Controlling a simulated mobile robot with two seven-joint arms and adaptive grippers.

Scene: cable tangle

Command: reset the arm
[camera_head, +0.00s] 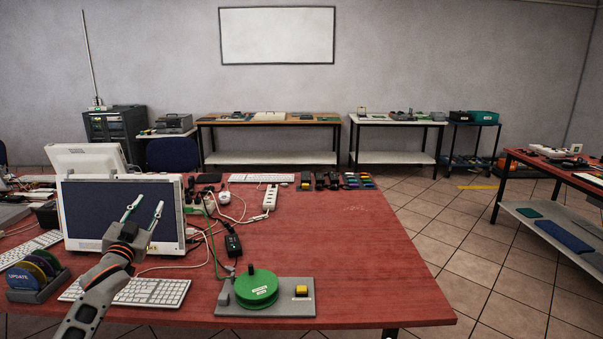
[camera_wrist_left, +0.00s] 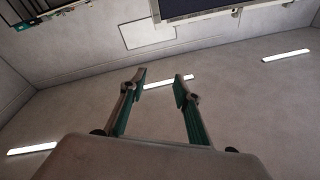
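My left arm comes in from the lower left in the head view. My left gripper (camera_head: 144,212) is raised in front of the monitor (camera_head: 88,212), above the white keyboard (camera_head: 150,292). Its two green-tipped fingers are spread apart with nothing between them. In the left wrist view the same gripper (camera_wrist_left: 158,85) is open and empty, with the wall, ceiling lights and the whiteboard beyond it. My right gripper does not show in either view.
A green cable reel (camera_head: 257,290) on a grey base stands at the front of the red table (camera_head: 350,260). Cables, a black adapter (camera_head: 233,244) and a power strip (camera_head: 271,196) lie behind it. A disc rack (camera_head: 38,275) stands at the left. The table's right part is clear.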

